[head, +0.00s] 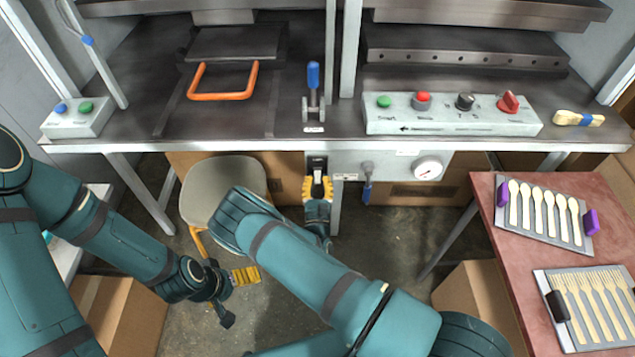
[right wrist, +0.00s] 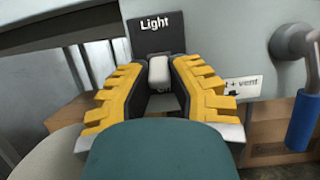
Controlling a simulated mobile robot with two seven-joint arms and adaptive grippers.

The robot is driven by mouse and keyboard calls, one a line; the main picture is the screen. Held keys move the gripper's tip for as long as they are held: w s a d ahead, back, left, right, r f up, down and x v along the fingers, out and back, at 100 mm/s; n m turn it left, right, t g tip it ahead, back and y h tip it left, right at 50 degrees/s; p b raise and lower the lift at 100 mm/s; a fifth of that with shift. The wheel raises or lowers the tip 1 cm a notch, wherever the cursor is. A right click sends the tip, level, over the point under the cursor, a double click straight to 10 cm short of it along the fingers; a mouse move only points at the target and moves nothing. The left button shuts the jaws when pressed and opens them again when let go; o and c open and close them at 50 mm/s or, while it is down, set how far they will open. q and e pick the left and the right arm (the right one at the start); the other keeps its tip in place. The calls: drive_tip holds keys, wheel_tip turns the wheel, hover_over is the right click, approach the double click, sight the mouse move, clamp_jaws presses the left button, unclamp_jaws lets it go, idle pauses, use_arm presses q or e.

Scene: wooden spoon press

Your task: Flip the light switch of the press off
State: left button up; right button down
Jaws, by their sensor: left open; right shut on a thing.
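The light switch (head: 317,163) of the press is a dark plate on the front panel, under the table edge. In the right wrist view its plate (right wrist: 156,32) is labelled "Light", and a pale toggle (right wrist: 159,70) sticks out from it. My right gripper (head: 318,186) is at the switch, with its yellow-padded fingers on both sides of the toggle and shut on it. In the right wrist view the fingertips (right wrist: 160,80) partly cover the toggle's sides. My left gripper (head: 233,290) is open and empty, low over the floor at the left, away from the press.
Right of the switch are a blue-handled lever (head: 367,188) and a round gauge (head: 427,168). A control box (head: 450,117) stands on the press table above. A stool (head: 222,182) is under the table. A red side table (head: 487,205) with trays of wooden cutlery is at the right.

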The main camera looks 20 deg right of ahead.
drive_tip(key=c, duration=0.9)
unclamp_jaws()
drive_tip(key=shift+o, duration=0.2)
drive_tip(key=v, duration=1.2)
